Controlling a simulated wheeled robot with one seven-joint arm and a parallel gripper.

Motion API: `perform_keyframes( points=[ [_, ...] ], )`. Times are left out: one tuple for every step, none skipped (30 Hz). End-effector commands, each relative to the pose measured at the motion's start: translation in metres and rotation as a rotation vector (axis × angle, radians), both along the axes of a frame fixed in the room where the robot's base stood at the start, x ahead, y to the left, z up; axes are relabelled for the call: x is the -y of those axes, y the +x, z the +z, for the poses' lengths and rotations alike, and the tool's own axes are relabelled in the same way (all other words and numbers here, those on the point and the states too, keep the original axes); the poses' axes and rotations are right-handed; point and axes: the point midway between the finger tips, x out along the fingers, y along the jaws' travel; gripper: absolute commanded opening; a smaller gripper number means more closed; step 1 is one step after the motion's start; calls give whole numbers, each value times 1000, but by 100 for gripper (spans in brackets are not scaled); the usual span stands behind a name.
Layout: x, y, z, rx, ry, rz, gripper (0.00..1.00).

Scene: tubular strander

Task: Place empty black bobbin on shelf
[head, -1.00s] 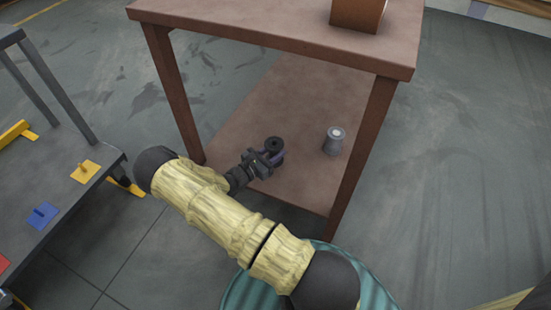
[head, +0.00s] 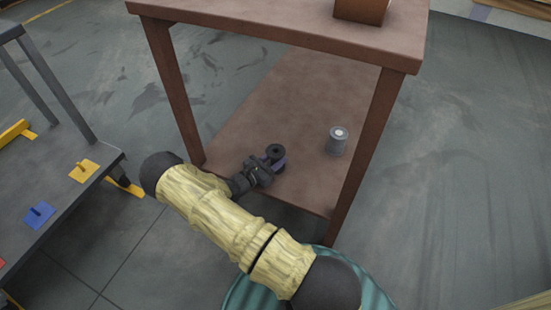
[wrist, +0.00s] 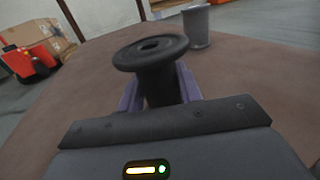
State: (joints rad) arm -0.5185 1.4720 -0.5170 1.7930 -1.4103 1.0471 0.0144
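The empty black bobbin (wrist: 158,75) stands roughly upright between the purple fingers of my gripper (wrist: 160,92) in the wrist view. The fingers sit close against both sides of its core, below the wide top flange, and appear shut on it. In the head view the black bobbin (head: 276,153) and my gripper (head: 268,170) are over the near left part of the brown lower shelf (head: 290,105). I cannot tell whether the bobbin's base touches the shelf, because the gripper hides it.
A grey table with coloured plates (head: 83,171) stands at left. The shelf behind the black bobbin is clear.

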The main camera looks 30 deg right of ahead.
Motion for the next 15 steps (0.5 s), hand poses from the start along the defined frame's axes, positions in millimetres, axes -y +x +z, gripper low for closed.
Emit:
perform_keyframes(
  points=[
    [0, 0, 0, 0, 0, 0, 43],
    [0, 0, 0, 0, 0, 0, 49],
    [0, 0, 0, 0, 0, 0, 57],
    [0, 0, 0, 0, 0, 0, 57],
    [0, 0, 0, 0, 0, 0, 57],
    [0, 0, 0, 0, 1, 0, 57],
    [0, 0, 0, 0, 1, 0, 57],
    [0, 0, 0, 0, 1, 0, 57],
    [0, 0, 0, 0, 1, 0, 57],
    [0, 0, 0, 0, 1, 0, 57],
    [0, 0, 0, 0, 1, 0, 57],
    [0, 0, 1, 0, 1, 0, 57],
    [0, 0, 2, 1, 1, 0, 57],
    [0, 0, 3, 1, 1, 0, 57],
    [-1, 0, 5, 1, 1, 1, 57]
  ],
)
